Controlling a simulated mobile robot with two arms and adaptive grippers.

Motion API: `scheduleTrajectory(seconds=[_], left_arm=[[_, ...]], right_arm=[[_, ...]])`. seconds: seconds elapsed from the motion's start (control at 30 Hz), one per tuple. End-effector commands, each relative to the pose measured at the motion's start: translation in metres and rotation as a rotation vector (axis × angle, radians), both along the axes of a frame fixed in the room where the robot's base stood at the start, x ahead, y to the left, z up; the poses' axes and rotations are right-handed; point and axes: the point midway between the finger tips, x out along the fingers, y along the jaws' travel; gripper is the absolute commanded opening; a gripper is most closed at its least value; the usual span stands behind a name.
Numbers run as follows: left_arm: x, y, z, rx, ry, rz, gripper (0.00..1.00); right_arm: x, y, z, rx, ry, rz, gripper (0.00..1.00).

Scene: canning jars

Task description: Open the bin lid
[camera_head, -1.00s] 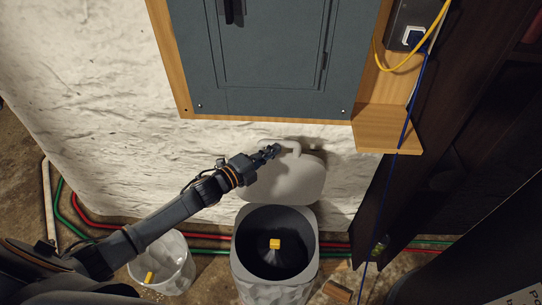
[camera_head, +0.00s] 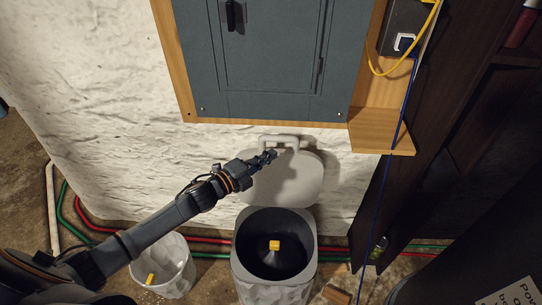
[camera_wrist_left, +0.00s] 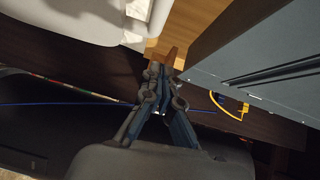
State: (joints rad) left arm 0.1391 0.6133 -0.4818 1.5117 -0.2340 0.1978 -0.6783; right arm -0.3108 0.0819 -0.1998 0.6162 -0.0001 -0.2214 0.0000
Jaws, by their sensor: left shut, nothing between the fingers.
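The bin (camera_head: 274,285) stands on the floor at the lower middle of the head view, its dark inside showing. Its pale grey lid (camera_head: 285,182) stands raised behind the opening, close to the white wall, with a handle (camera_head: 285,139) at its top edge. A yellow block (camera_head: 274,245) shows inside the bin. My left gripper (camera_head: 271,155) is shut and empty, in front of the lid's upper part just below the handle. I cannot tell whether it touches the lid. In the left wrist view the shut fingers (camera_wrist_left: 168,62) show with nothing between them. My right gripper is not in view.
A small white bucket (camera_head: 175,262) with a yellow piece stands left of the bin. A grey electrical panel (camera_head: 270,60) and a wooden ledge (camera_head: 382,130) are above. A dark shelf stands at the right, and a blue cable (camera_head: 377,215) hangs down beside it.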

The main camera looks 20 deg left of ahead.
Motion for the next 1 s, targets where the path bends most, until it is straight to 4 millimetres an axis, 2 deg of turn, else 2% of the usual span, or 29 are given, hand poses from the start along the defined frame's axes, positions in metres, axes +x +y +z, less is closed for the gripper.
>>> scheduleTrajectory(seconds=[0.17,0.37,0.5,0.7,0.87,0.93,1.0], left_arm=[[-0.02,0.012,0.001,0.002,0.001,0.002,0.0],[-0.048,0.027,0.006,0.002,0.002,0.001,0.0],[-0.064,0.036,0.009,0.001,0.002,0.0,0.0],[-0.075,0.043,0.013,0.001,0.0,0.001,0.0],[-0.076,0.044,0.014,0.0,0.0,0.001,0.0],[-0.076,0.046,0.008,-0.007,0.014,0.012,0.0],[-0.075,0.054,-0.009,-0.029,0.054,0.047,0.0]], right_arm=[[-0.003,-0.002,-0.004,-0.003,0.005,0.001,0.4],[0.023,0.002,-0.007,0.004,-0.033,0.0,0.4],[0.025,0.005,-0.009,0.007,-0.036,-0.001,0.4],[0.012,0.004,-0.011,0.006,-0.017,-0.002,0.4],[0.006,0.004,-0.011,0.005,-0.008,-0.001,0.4],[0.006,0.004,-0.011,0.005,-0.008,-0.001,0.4],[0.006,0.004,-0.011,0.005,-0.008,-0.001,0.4]])
